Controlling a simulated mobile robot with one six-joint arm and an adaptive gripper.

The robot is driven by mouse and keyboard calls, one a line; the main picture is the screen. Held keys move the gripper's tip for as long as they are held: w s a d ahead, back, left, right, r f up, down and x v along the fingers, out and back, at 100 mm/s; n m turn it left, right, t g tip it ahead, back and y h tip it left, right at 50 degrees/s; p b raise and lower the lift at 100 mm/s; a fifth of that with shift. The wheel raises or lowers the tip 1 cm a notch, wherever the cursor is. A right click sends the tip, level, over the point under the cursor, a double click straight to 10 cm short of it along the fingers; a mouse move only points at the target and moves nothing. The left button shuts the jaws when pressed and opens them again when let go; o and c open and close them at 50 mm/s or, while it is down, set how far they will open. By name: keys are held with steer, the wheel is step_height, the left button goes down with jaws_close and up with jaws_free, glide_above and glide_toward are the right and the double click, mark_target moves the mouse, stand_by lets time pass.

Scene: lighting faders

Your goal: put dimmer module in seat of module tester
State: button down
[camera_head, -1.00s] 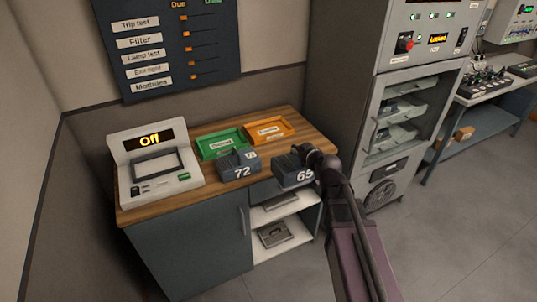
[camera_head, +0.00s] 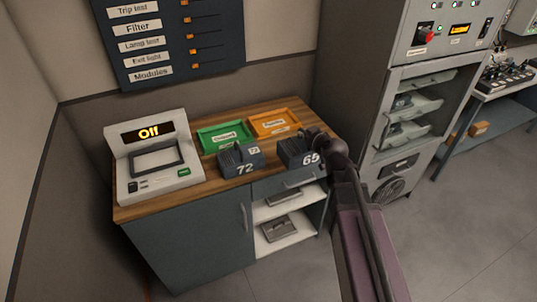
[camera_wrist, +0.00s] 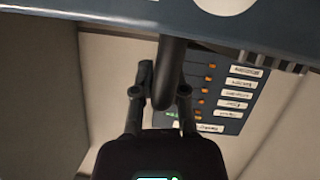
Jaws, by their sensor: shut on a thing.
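The module tester (camera_head: 151,188) stands at the left end of the wooden bench top. Its display reads "Off", and a dark-framed recess, seemingly the seat (camera_head: 157,162), lies in its sloping face with no module visible in it. A dark grey dimmer module marked 65 (camera_head: 297,157) is at the bench's front right edge. My gripper (camera_head: 322,150) is at its right side. In the wrist view, my gripper (camera_wrist: 160,95) is shut on a dark bar, seemingly the module's handle (camera_wrist: 173,65). Whether the module touches the bench is unclear.
A module marked 72 (camera_head: 243,164) sits between the tester and module 65. A green tray (camera_head: 210,146) and an orange tray (camera_head: 262,132) lie behind them. A tall grey cabinet (camera_head: 361,120) stands at right. A label board (camera_head: 215,45) hangs above.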

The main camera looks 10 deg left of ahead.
mark_target(301, 143)
steer(key=shift+w+d, duration=0.1)
steer(key=shift+f, duration=0.25)
steer(key=f+b, duration=0.1)
steer(key=b, duration=0.1)
steer(key=a+f+b, duration=0.1)
steer(key=f, duration=0.1)
steer(key=w+f+b, duration=0.1)
steer(key=f+b, duration=0.1)
steer(key=shift+a+f+b, duration=0.1)
steer(key=shift+a+b, duration=0.05)
steer(key=shift+b, duration=0.2)
steer(key=shift+w, duration=0.1)
